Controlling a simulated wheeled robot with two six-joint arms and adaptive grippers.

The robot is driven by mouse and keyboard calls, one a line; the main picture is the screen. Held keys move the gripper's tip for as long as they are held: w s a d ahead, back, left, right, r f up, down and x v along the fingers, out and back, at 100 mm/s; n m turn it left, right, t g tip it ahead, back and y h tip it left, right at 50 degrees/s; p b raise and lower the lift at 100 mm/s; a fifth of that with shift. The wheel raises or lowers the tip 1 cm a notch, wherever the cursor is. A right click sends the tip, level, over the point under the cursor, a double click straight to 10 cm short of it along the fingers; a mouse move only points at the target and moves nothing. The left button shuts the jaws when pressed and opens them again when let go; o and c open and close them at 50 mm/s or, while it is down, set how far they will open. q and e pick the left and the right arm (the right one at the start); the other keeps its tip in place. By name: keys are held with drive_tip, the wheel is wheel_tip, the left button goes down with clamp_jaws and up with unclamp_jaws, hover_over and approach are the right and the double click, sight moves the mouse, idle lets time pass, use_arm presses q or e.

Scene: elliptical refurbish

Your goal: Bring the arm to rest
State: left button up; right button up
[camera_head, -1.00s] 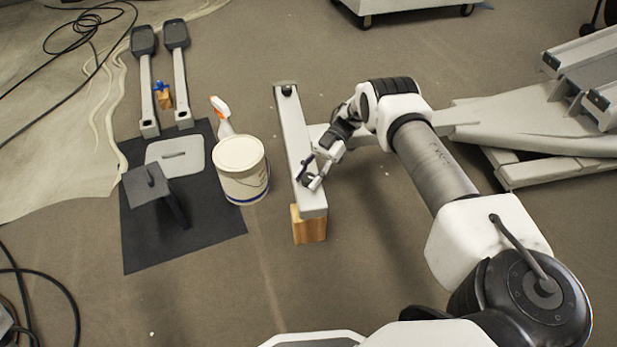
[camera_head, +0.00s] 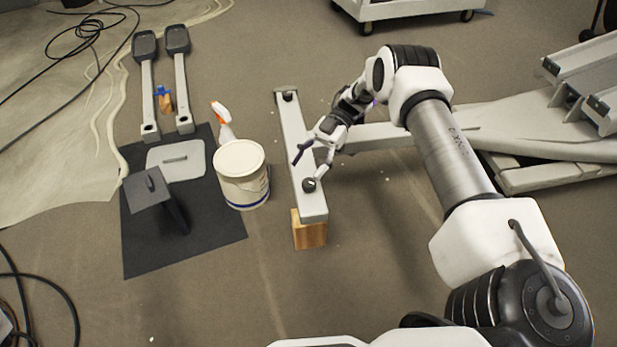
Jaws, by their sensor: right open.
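My right gripper (camera_head: 308,168) is open and empty, with its fingers spread over the long grey beam (camera_head: 293,133). It looks to be above the beam's near half; whether a finger touches it I cannot tell. A dark round knob (camera_head: 310,184) shows on the beam just below the lower finger. My right arm reaches in from the lower right, bent at the elbow. My left gripper is not in view.
A wooden block (camera_head: 309,231) supports the beam's near end. A white bucket (camera_head: 241,174) and a spray bottle (camera_head: 222,121) stand left of it. Two grey pedal arms (camera_head: 182,92) lie behind. Front floor is clear.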

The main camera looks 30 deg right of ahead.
wheel_tip(320, 180, up, 3)
drive_tip(key=shift+r, duration=0.1)
idle(0.4)
